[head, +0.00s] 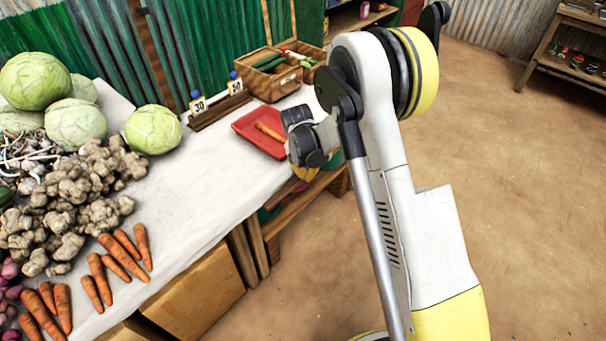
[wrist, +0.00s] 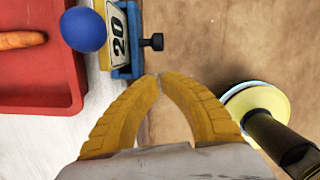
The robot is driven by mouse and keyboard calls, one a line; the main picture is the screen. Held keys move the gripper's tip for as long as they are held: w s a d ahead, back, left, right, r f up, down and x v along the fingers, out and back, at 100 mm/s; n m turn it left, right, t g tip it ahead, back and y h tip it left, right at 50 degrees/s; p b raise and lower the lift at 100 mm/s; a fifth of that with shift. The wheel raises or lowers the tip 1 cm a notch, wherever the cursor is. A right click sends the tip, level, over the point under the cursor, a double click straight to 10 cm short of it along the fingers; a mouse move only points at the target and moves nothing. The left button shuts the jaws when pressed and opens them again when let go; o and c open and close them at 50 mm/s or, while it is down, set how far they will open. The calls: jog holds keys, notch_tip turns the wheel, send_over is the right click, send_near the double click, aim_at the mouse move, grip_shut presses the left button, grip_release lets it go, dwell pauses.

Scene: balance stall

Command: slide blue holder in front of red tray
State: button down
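The blue holder (wrist: 135,66) shows in the wrist view at the table edge, right of the red tray (wrist: 40,82). It bears a white "20" card, a blue ball and a black knob on its right side. It is hidden in the head view. My gripper (wrist: 158,77) is shut, its yellow fingertips together with nothing visible between them. The tips appear just below the knob in the picture; contact cannot be told. The red tray also shows in the head view (head: 243,124) at the table's far right corner, with a carrot (head: 270,132) in it.
Holders with "30" (head: 198,105) and "50" (head: 235,86) cards stand on a wooden rail behind the tray, near a wooden crate (head: 272,88). Vegetables fill the table's left side. The white tabletop (head: 205,185) between is clear. Open floor lies to the right.

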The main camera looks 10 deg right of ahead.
jog(key=shift+w+d+f+b, duration=0.4)
jog(key=shift+w+d+f, duration=0.15)
jog(key=shift+w+d, duration=0.35)
jog(key=shift+w+d+f, duration=0.15)
jog(key=shift+w+d, duration=0.4)
jog(key=shift+d, duration=0.1)
